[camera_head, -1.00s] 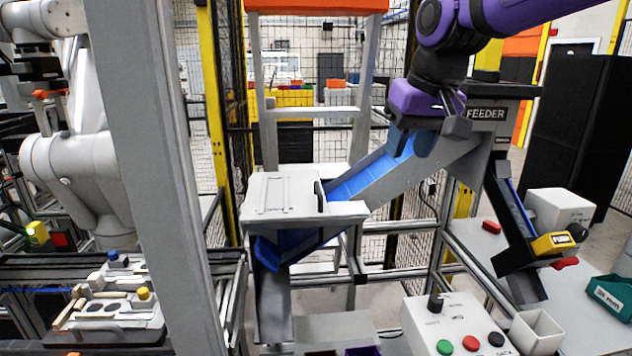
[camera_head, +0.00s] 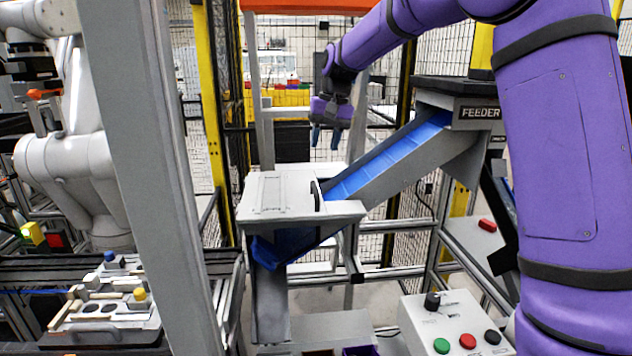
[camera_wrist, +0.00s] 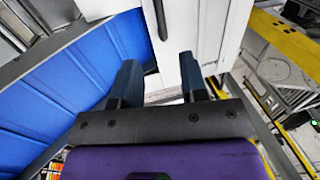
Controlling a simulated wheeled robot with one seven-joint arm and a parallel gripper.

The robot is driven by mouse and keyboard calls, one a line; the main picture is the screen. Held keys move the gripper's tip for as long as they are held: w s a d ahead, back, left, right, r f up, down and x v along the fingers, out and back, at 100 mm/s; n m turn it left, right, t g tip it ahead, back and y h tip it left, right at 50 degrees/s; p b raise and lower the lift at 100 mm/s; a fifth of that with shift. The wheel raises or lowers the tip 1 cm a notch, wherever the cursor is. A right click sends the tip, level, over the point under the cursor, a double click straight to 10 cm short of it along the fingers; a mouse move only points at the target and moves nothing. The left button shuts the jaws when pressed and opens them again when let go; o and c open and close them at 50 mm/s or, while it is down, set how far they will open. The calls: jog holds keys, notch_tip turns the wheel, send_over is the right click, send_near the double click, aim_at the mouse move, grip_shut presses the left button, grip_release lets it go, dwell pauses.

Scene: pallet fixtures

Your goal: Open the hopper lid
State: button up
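The hopper lid (camera_head: 270,190) is the pale flat top of the hopper box. It lies flat and looks closed in the head view. Its black bar handle (camera_head: 316,196) is on the lid's right side. In the wrist view the pale lid (camera_wrist: 207,32) and the dark handle (camera_wrist: 161,18) show at the top, beyond the fingertips. My gripper (camera_head: 326,146) hangs above and behind the handle, apart from it, fingers pointing down. In the wrist view my gripper (camera_wrist: 158,72) has its two dark fingers spread with nothing between them.
A blue-lined chute (camera_head: 390,160) slopes from the FEEDER housing (camera_head: 480,112) down to the hopper's right side. A grey post (camera_head: 150,180) stands left of the hopper. A button box (camera_head: 455,322) is at the front right. An upright frame (camera_head: 254,90) stands behind.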

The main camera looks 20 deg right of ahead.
aim_at(315, 185)
jog(key=f, duration=0.3)
jog(key=a+f, duration=0.1)
jog(key=f, duration=0.3)
jog(key=a+f, duration=0.1)
jog(key=f, duration=0.2)
jog(key=shift+w+a+f, duration=0.1)
jog(key=shift+w+f, duration=0.1)
jog(key=shift+f, duration=0.1)
grip_shut()
